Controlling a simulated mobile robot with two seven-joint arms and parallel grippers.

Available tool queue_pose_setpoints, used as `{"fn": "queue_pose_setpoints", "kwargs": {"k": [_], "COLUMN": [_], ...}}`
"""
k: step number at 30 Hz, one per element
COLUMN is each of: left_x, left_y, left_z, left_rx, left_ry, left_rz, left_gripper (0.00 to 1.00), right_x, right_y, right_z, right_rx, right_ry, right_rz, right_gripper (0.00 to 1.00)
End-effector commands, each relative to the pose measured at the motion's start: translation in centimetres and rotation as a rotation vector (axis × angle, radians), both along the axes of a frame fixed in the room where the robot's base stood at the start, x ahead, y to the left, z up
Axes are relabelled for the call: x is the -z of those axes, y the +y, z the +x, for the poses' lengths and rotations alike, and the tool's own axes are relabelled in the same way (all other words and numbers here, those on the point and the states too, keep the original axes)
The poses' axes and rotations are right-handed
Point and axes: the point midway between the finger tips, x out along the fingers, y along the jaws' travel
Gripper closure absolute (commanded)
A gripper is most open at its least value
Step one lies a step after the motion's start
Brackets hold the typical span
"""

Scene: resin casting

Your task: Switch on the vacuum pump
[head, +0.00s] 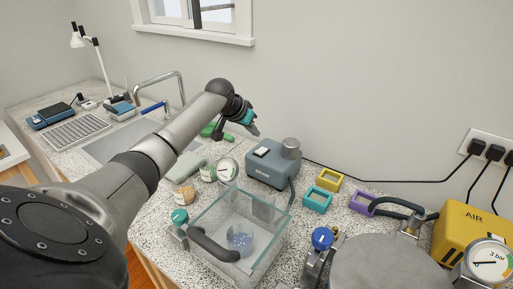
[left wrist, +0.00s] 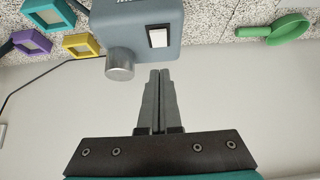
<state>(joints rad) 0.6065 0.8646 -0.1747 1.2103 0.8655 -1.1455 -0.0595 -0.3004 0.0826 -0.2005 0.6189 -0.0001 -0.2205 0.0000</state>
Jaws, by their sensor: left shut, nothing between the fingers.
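The vacuum pump (head: 272,167) is a blue-grey box with a silver cylinder (head: 291,148) on top, standing on the speckled counter near the wall. Its white rocker switch (head: 262,152) is on the top; it shows larger in the left wrist view (left wrist: 158,37). I cannot tell which way the rocker is set. My left gripper (head: 252,129) is shut and empty, above and behind the pump, apart from it. In the left wrist view, its closed fingertips (left wrist: 160,72) point toward the pump, just short of the switch. My right gripper is not in view.
A clear vacuum chamber (head: 258,218) stands in front of the pump. Teal (head: 317,200), yellow (head: 329,180) and purple (head: 362,203) frames lie to its right. A yellow air unit (head: 470,228) is at far right.

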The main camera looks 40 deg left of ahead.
Motion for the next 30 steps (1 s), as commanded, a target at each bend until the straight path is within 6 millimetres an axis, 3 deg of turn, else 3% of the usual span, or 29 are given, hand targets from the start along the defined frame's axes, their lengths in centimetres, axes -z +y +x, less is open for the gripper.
{"fn": "queue_pose_setpoints", "kwargs": {"k": [9,16,30], "left_x": [2.9,6.1,6.9], "left_y": [0.1,0.1,0.1], "left_z": [2.3,1.8,1.7], "left_rx": [0.001,0.002,0.002], "left_ry": [0.0,0.003,0.001], "left_rz": [-0.001,0.002,0.001], "left_gripper": [1.0,1.0,1.0], "right_x": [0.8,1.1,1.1], "right_y": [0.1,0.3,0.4], "right_z": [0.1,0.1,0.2], "right_rx": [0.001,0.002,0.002], "right_ry": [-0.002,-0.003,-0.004], "right_rz": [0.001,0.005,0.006], "right_gripper": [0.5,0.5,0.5]}}
